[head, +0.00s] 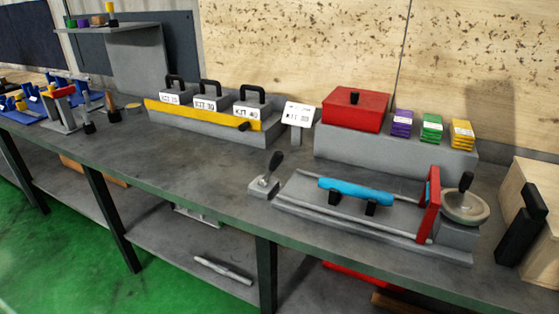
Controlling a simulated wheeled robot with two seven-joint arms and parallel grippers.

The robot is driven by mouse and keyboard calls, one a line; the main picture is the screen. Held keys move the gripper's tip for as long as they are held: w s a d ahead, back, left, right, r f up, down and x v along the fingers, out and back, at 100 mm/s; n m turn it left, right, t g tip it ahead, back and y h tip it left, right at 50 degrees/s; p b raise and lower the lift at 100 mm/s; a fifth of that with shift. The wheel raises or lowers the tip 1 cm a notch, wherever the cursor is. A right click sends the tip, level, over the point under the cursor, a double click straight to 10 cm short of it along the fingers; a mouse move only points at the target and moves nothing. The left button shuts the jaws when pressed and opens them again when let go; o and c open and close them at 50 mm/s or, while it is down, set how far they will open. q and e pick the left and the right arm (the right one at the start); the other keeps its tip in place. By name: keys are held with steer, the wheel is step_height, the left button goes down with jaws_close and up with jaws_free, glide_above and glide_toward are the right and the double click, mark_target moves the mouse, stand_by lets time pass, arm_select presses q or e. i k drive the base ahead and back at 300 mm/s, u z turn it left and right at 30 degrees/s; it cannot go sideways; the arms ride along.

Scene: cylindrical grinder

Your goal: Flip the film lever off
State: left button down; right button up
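A small lever with a black knob handle (275,162) stands on a grey base (264,186) at the left end of the grinder bench unit. Its handle tilts up and to the right. No label on it can be read, so I cannot tell for sure that it is the film lever. Next to it, the grey grinder bed (310,213) carries a blue cylinder (355,191) on black supports. A red upright plate (429,204) stands at its right end, by a round dish (465,206) with a black handle. Neither of my grippers is in view.
A yellow-fronted rack (200,115) with kit weights and a small sign (299,115) stand behind to the left. A red box (355,108) and coloured blocks sit on a grey step. A wooden box with a black bar (522,224) is at right. The front left bench top is clear.

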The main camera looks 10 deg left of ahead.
mark_target(278, 157)
steer(key=z, duration=1.35)
steer(key=i, duration=0.6)
steer(key=u, duration=1.05)
